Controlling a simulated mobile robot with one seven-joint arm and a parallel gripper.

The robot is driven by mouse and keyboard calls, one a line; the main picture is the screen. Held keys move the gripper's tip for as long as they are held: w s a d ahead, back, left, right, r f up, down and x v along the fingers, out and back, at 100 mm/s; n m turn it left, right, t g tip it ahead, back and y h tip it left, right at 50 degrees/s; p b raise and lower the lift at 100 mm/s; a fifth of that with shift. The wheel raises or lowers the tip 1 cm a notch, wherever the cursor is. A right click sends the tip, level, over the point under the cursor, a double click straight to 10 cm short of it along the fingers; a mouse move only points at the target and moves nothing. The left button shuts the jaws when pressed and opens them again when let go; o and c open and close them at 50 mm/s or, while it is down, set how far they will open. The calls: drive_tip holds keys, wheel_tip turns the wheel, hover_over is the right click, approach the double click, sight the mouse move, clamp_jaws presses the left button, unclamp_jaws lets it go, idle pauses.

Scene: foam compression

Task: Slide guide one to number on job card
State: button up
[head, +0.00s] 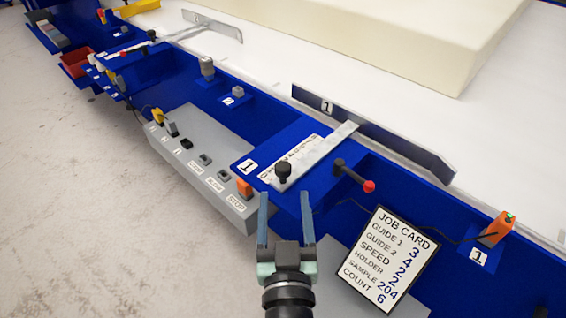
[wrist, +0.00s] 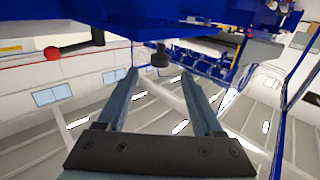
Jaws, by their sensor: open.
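Guide one (head: 374,133) is a long metal plate marked 1 on the white belt's near edge. Its flat grey arm (head: 318,151) runs across a blue plate over a white scale strip, with a black knob (head: 283,171) at its near end. The scale's figures are too small to read. The job card (head: 385,258) gives guide 1 as 3. My gripper (head: 285,197) is open and empty, just short of the black knob. In the wrist view the knob (wrist: 160,56) appears ahead, between and beyond the fingertips (wrist: 158,76), apart from them.
A red-tipped lever (head: 369,186) stands right of the scale and shows left in the wrist view (wrist: 51,53). A grey control box (head: 190,158) with switches lies left. An orange switch (head: 496,229) sits right. A cream foam block (head: 390,30) rests on the belt.

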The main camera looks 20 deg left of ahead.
sight(284, 176)
drive_tip(key=p+x, duration=0.1)
drive_tip(key=x, duration=0.7)
drive_tip(key=shift+w+a, duration=0.1)
drive_tip(key=shift+w, duration=0.05)
clamp_jaws()
idle(1.2)
